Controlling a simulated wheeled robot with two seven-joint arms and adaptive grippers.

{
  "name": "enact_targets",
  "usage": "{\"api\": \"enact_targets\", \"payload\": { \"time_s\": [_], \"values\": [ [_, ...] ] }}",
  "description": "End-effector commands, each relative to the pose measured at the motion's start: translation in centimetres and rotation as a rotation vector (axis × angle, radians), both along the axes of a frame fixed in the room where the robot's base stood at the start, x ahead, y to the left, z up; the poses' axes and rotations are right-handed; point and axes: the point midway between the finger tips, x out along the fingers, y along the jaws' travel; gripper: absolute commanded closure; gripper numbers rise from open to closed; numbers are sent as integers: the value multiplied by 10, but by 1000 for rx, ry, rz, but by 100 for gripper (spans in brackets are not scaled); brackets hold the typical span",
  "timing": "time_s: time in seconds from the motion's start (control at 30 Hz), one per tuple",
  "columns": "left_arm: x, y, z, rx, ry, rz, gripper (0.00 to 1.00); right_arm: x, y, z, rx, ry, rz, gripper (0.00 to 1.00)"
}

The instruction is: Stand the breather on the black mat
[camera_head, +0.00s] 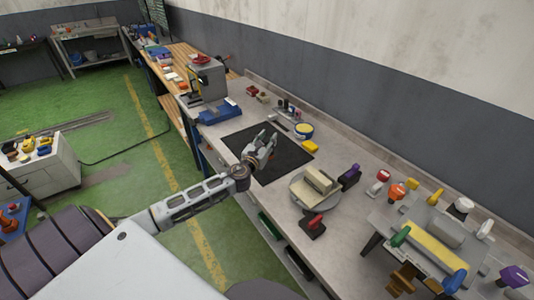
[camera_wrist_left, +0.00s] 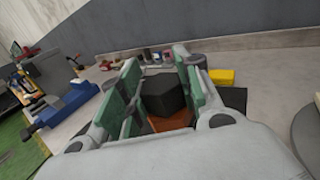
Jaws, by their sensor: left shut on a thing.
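My left gripper (camera_head: 266,140) reaches over the black mat (camera_head: 292,152) on the workbench. In the left wrist view its green-padded fingers (camera_wrist_left: 155,88) are shut on a dark, faceted block with an orange-brown lower part, which I take to be the breather (camera_wrist_left: 164,95). In the head view the fingers largely hide this piece. Part of the mat (camera_wrist_left: 236,98) shows right of the fingers in the wrist view. I cannot tell whether the piece touches the mat. My right gripper is not in view.
A round turntable with a beige block (camera_head: 318,183) and a red-handled black piece (camera_head: 313,226) stand near the mat. A yellow block (camera_head: 310,146) and a round tin (camera_head: 303,130) lie behind it. A blue-based machine (camera_head: 215,112) stands beyond its far left edge.

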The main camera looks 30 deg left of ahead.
Motion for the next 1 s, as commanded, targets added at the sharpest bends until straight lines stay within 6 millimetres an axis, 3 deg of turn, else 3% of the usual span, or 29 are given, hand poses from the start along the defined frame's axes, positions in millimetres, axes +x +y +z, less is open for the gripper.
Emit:
{"api": "enact_targets", "payload": {
  "time_s": [0.2, 0.67, 1.0],
  "values": [
    [0, 0, -25, 0, 0, 1, 100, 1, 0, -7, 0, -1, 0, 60],
    [0, 0, -29, 1, -1, 1, 100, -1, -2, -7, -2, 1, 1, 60],
    [0, 0, -59, 0, 1, 1, 100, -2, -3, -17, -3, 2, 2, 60]
  ]
}}
